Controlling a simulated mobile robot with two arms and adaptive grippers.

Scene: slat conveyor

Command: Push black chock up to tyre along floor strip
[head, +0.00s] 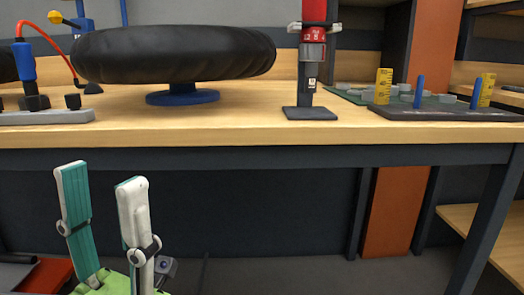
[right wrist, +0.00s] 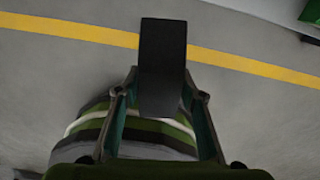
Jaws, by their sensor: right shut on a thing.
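The black chock (right wrist: 163,50) shows in the right wrist view as a dark upright block between the fingers of my right gripper (right wrist: 160,88), which is shut on it. The chock overlaps a yellow floor strip (right wrist: 255,67) in the picture; I cannot tell whether it touches the floor. A black tyre (head: 172,52) lies flat on a blue stand on the workbench in the head view; no tyre can be made out near the chock. My left gripper (head: 101,178) is open and empty, in front of and below the bench edge. My right gripper is not in the head view.
The wooden workbench (head: 240,132) spans the head view. It carries a red and grey tool (head: 313,60) on a dark base and a dark board (head: 440,108) with yellow and blue pegs. Grey floor (right wrist: 55,65) lies open around the chock. A green-edged object (right wrist: 310,12) is at the upper right.

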